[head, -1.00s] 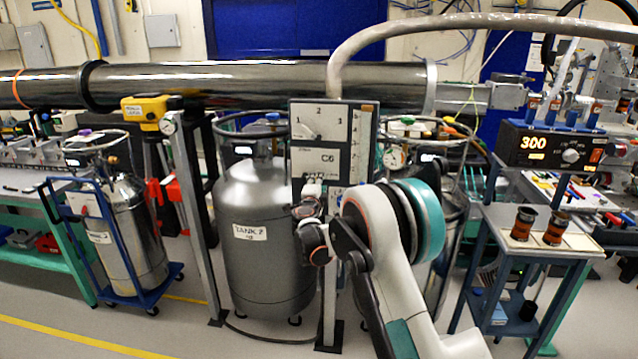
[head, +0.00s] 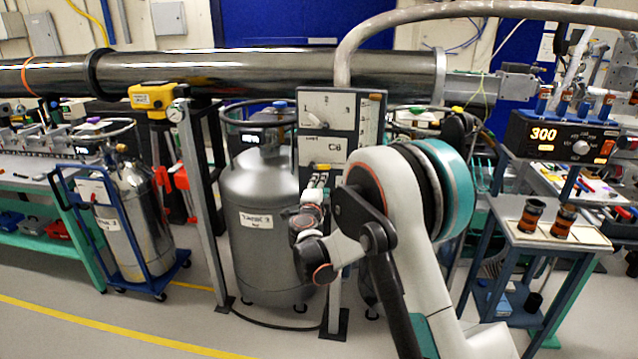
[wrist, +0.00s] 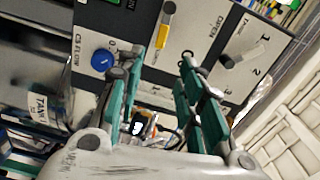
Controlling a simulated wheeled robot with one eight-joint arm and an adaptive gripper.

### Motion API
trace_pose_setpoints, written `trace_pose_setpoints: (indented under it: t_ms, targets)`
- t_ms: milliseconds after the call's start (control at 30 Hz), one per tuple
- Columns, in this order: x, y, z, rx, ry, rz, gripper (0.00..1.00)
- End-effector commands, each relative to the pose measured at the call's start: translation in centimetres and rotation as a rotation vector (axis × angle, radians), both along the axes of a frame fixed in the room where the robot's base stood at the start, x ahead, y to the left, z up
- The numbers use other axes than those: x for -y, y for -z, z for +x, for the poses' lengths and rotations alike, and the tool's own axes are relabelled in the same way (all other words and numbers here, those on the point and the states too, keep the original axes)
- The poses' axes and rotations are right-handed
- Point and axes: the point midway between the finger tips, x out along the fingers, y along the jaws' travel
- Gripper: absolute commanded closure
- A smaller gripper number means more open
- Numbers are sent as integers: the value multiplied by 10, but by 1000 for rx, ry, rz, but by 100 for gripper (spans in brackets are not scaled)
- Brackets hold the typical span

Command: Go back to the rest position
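My gripper (wrist: 162,65) is open and empty in the wrist view, its two teal-padded fingers apart with a gap between them. It points at a grey control panel (wrist: 140,20), which appears tilted there. The panel carries a yellow handle (wrist: 165,25), a blue knob (wrist: 103,60) and a selector dial (wrist: 232,58) with numbers. No finger visibly grips any of these. In the head view my folded arm stands in front of the panel (head: 340,110) and hides its lower right part. The yellow handle (head: 322,167) shows just above my wrist; my fingers are hard to make out there.
A grey tank (head: 258,195) stands behind and left of my wrist. A smaller cylinder sits on a blue cart (head: 150,285) farther left. A small table (head: 575,238) with two dark-and-orange spools stands at right. A large pipe (head: 260,75) crosses behind. Floor at front left is clear.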

Motion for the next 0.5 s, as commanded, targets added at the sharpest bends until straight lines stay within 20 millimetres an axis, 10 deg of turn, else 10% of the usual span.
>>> trace_pose_setpoints:
  t_ms: [500]
  targets:
    - [95,-83,-82,-314,85,-318,66]
